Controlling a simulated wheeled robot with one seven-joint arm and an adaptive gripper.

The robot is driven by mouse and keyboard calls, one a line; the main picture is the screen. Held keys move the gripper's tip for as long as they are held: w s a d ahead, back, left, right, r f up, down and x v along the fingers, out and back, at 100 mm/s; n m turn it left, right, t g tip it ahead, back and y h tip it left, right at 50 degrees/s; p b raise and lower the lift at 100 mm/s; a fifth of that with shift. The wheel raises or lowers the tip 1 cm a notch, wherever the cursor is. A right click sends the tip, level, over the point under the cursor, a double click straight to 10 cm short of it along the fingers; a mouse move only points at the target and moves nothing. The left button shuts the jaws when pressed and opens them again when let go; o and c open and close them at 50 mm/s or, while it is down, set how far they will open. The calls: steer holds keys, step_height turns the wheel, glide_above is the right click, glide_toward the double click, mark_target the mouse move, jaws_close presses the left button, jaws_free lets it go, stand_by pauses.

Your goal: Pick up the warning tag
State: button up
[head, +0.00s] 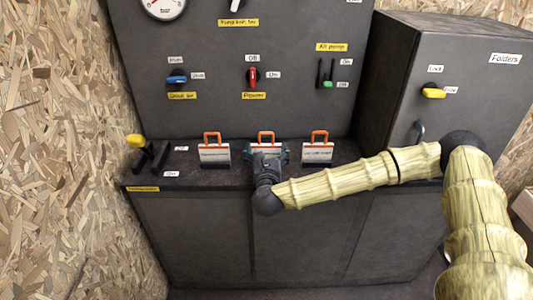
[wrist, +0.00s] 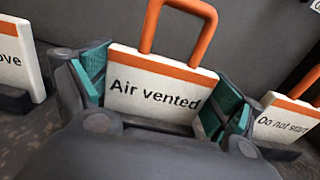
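The warning tags are white plates with an orange band and an orange loop handle. The middle tag (head: 266,134) stands upright on the console ledge. In the wrist view this tag (wrist: 152,92) reads "Air vented" and its foot sits in a dark holder. My gripper (head: 267,156) is at this tag, and in the wrist view my gripper (wrist: 160,95) has one teal-padded finger beside each side edge. The inner pad faces show, and the fingers look open around the plate. Whether either pad touches it is hard to tell.
A left tag (head: 214,152) and a right tag (head: 318,150) stand close by; the right one (wrist: 287,118) reads "Do not start". A yellow-knobbed lever (head: 136,141) is at the ledge's left end. The switch panel (head: 215,122) rises behind, a grey cabinet (head: 480,90) to the right.

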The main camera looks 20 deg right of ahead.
mark_target(266, 144)
steer(key=c, duration=0.4)
steer(key=shift+o, duration=0.2)
steer(key=shift+r, duration=0.1)
steer(key=shift+r, duration=0.55)
step_height(266, 144, up, 2)
steer(key=shift+r, duration=0.15)
steer(key=r+b+v, duration=0.1)
steer(key=v, duration=1.5)
steer(key=shift+r, duration=0.3)
